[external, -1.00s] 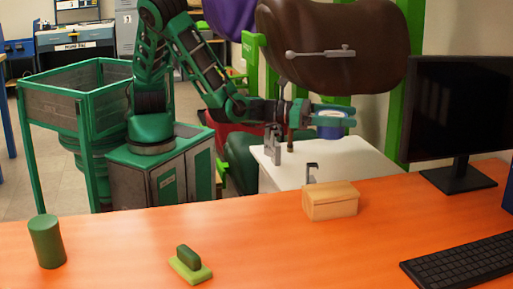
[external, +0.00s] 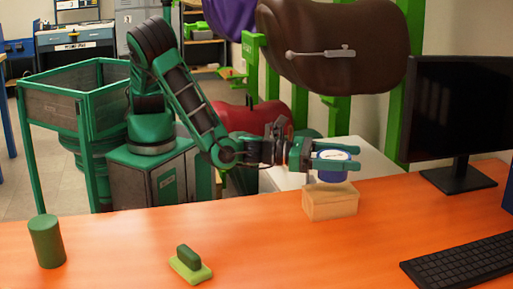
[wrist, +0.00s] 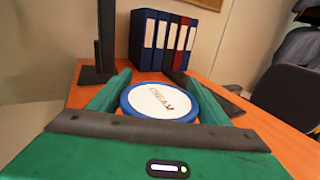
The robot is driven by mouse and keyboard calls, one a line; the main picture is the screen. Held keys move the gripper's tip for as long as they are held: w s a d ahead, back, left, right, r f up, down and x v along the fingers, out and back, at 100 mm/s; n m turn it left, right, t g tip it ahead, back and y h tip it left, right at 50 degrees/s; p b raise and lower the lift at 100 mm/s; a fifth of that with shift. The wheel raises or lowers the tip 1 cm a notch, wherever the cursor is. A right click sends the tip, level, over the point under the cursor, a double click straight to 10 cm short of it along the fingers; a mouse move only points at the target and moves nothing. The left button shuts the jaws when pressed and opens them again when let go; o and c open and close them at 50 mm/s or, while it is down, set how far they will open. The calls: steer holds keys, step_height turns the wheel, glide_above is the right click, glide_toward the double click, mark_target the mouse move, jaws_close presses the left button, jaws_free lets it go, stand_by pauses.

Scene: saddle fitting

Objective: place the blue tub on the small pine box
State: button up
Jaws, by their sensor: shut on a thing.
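The blue tub (external: 331,171) has a white lid with dark lettering. It shows from above in the wrist view (wrist: 160,107), between the two green fingers. My gripper (external: 338,162) is shut on the tub and holds it upright. The small pine box (external: 331,203) sits on the orange table near its back edge. In the external view the tub appears right above the box, with its lower edge close to the box top; I cannot tell whether they touch. The box is hidden in the wrist view.
The orange table (external: 250,230) also holds a dark green cylinder (external: 47,242), a green block-shaped brush (external: 190,264), a monitor (external: 460,120) and a keyboard (external: 460,262). A white cabinet (external: 370,160) stands behind the box. Several binders (wrist: 162,42) stand at the back in the wrist view.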

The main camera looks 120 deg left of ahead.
step_height(320, 180, down, 4)
steer(key=shift+r, duration=0.2)
steer(key=o, duration=1.3)
steer(key=shift+c, duration=0.2)
steer(key=v, duration=1.2)
steer(key=shift+r, duration=0.1)
